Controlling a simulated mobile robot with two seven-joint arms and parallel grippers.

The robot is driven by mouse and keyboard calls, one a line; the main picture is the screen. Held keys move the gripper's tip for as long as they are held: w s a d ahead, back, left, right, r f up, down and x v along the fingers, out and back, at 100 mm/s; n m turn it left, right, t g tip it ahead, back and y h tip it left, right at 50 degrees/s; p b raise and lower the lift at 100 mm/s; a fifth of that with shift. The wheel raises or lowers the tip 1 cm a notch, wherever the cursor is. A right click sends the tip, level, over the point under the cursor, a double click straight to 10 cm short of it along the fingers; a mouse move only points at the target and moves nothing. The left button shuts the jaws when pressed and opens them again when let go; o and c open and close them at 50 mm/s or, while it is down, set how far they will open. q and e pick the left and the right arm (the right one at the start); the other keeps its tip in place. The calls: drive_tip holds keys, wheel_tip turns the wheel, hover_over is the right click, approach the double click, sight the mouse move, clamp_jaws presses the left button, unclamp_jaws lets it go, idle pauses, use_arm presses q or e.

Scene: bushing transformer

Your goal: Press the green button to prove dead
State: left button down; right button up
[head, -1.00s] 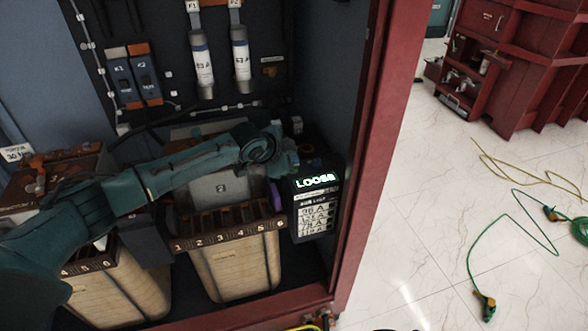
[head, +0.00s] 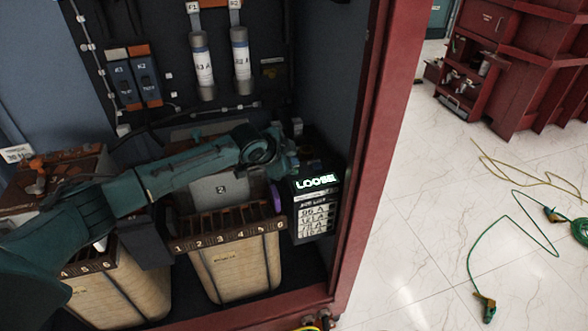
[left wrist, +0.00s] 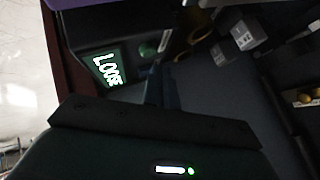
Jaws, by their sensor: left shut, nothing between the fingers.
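A dark box with a lit display reading "LOOSE" (head: 316,184) stands inside the cabinet at its right side, with a list of lines on its front. The display also shows in the left wrist view (left wrist: 107,67). Beside it there, a round green button (left wrist: 147,49) sits on the box's dark top face. My left gripper (head: 291,157) reaches over the back of the box. In the left wrist view the gripper (left wrist: 161,78) is shut and empty, its tip close below the button in the picture; contact cannot be told. The button is hidden in the head view. My right gripper is not in view.
Two wood-coloured bins with numbered slots stand below my arm, one (head: 240,270) directly left of the box. A purple ring (head: 275,198) is between them. The red cabinet post (head: 366,150) borders the right. Green cable (head: 515,235) lies on the open floor.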

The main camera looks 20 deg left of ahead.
use_arm(q)
drive_tip(key=shift+f, duration=0.2)
idle(0.7)
drive_tip(key=shift+f, duration=0.25)
drive_tip(key=shift+f, duration=0.5)
idle(0.9)
drive_tip(key=shift+r+p, duration=0.9)
drive_tip(key=shift+p, duration=0.1)
wheel_tip(320, 180, up, 5)
drive_tip(key=p, duration=0.5)
